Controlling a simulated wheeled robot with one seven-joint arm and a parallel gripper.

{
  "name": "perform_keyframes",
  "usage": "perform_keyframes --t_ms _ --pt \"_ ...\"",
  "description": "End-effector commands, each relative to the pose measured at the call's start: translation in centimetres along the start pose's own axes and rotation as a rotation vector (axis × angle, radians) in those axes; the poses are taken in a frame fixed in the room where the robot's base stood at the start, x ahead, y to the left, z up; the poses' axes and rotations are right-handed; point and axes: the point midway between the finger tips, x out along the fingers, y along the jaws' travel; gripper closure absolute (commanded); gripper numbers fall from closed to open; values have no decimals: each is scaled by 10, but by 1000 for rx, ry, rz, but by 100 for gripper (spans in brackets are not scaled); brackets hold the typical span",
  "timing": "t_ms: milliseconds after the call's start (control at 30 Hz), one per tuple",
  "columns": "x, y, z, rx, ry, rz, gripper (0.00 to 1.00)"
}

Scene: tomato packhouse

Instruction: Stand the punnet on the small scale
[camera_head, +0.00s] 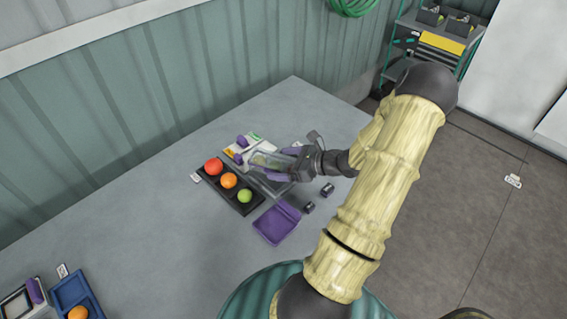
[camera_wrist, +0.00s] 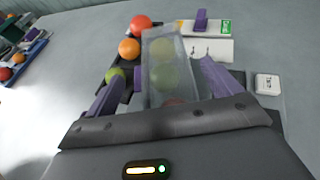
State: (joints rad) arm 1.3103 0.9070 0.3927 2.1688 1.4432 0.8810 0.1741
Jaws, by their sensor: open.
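The punnet (camera_head: 266,160) is a clear box with several round, yellowish, green and reddish fruits inside. It also shows in the wrist view (camera_wrist: 168,72), lengthwise between my gripper's purple fingers. My gripper (camera_head: 283,164) is open around the punnet, with a visible gap beside the right finger in the wrist view. A flat grey plate (camera_head: 271,184), probably the small scale, shows under and beside the punnet; the punnet and fingers hide much of it. I cannot tell whether the punnet's whole base rests on it.
A black tray (camera_head: 247,209) holding red, orange and green tomatoes lies left of the punnet. A white board (camera_head: 262,144) with a purple grip lies behind. A purple tray (camera_head: 275,226) and small dark blocks (camera_head: 309,207) are nearer. A blue tray (camera_head: 62,291) stands lower left; mid-table is clear.

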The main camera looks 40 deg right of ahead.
Motion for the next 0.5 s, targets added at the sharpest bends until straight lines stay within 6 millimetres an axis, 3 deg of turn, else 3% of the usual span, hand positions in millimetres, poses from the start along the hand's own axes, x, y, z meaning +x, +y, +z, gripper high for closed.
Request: perform_keyframes --t_ms 167,500 --pt "-16 -1 1 -1 1 -4 10" --pt "-81 -1 1 -2 2 -5 10"
